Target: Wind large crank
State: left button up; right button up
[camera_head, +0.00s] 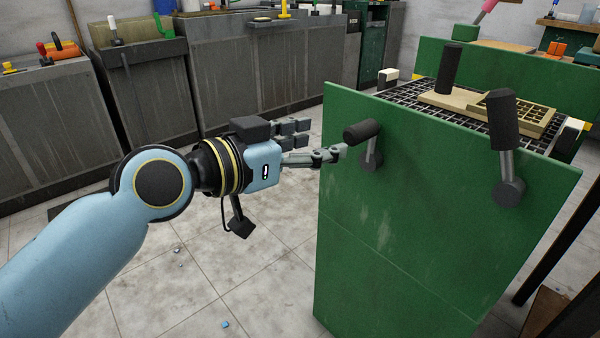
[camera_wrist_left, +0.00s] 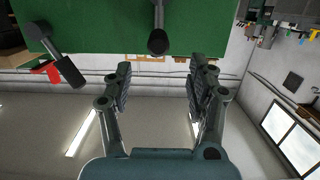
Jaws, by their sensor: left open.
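Two dark cranks are on the green machine (camera_head: 400,230). The left crank (camera_head: 362,130) has a short black handle pointing left. The right crank (camera_head: 503,120) looks bigger, with a thick handle standing up from its arm. My left gripper (camera_head: 323,141) is open and empty, just left of the left crank's handle and seemingly apart from it. In the left wrist view, which appears upside down, the left gripper's fingers (camera_wrist_left: 160,82) are spread, with one crank handle (camera_wrist_left: 158,41) ahead between them. Another crank (camera_wrist_left: 62,65) hangs further left. My right gripper is not in view.
The machine's top has a black grid (camera_head: 400,93) with wooden pieces (camera_head: 455,99) and an upright black handle (camera_head: 449,68). Grey cabinets (camera_head: 150,95) stand at the back left. The tiled floor (camera_head: 250,290) is mostly open left of the machine, with small bits of debris.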

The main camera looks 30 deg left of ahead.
aim_at(360, 130)
pick_arm(q)
jog(key=b+x, duration=0.1)
jog(key=x, duration=0.8)
jog(key=shift+w+d, duration=0.15)
jog(key=shift+w+d+b, duration=0.2)
jog(key=shift+w+b, duration=0.1)
jog(key=shift+w, duration=0.2)
